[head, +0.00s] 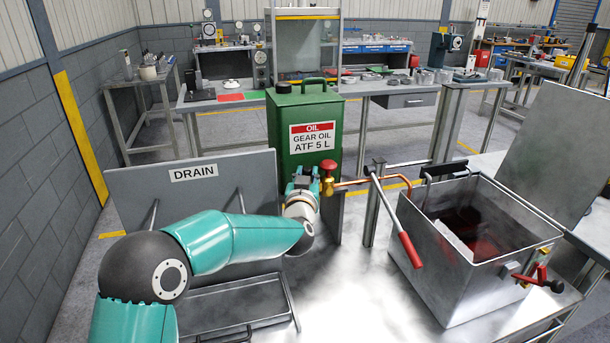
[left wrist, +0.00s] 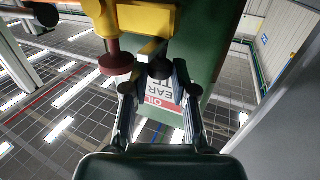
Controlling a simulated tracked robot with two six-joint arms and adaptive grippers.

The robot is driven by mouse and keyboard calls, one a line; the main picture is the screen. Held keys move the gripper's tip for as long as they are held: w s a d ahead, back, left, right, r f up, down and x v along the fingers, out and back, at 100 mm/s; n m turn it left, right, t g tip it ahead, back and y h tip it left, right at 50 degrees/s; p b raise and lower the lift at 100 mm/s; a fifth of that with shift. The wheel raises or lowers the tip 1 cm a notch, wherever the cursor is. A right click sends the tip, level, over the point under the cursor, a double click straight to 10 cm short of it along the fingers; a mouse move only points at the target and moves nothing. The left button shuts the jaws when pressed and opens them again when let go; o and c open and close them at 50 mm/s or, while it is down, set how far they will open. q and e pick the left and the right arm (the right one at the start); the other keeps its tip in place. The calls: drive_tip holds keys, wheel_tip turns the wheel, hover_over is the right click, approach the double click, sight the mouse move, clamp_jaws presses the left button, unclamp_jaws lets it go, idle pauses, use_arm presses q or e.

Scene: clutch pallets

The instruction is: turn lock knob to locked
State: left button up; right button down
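The valve on the green oil can has a brass body and a red knob (head: 328,165). In the left wrist view the yellow body (left wrist: 145,18) is at the top, with the dark red knob (left wrist: 116,63) left of the fingers. My left gripper (head: 304,180) is right at this valve, in front of the can. In the left wrist view its fingertips (left wrist: 160,72) stand apart, close around a small dark round part below a yellow-grey bar; whether they touch it I cannot tell. No knob is clearly marked as a lock. My right gripper is not in view.
The green oil can (head: 282,130) stands behind the gripper. A grey panel marked DRAIN (head: 235,200) is at the left. A red-handled lever (head: 409,248) and an open metal tank (head: 460,290) are at the right. The bright bench top between is clear.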

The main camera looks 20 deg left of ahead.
use_arm(q)
clamp_jaws()
drive_tip(key=shift+a, duration=0.3)
drive_tip(key=shift+d, duration=0.25)
drive_tip(key=n+y+p, duration=0.1)
drive_tip(key=y, duration=0.1)
drive_tip(key=n+g+y+p, duration=0.1)
drive_tip(key=y+p, duration=0.1)
drive_tip(key=shift+w+d+r+n, duration=0.1)
drive_tip(key=shift+d+r+n, duration=0.05)
drive_tip(key=shift+d+n, duration=0.2)
drive_tip(key=n+g+y+p, duration=0.1)
drive_tip(key=y, duration=0.1)
drive_tip(key=n+g+y+p, duration=0.1)
drive_tip(key=n+y+p, duration=0.1)
drive_tip(key=shift+w+d+g, duration=0.1)
drive_tip(key=shift+d+g, duration=0.1)
drive_tip(key=shift+g, duration=0.1)
drive_tip(key=shift+w+n+g+y+p, duration=0.1)
drive_tip(key=shift+n+g+y+p, duration=0.85)
drive_tip(key=shift+g+y, duration=0.15)
drive_tip(key=shift+o, duration=2.4)
unclamp_jaws()
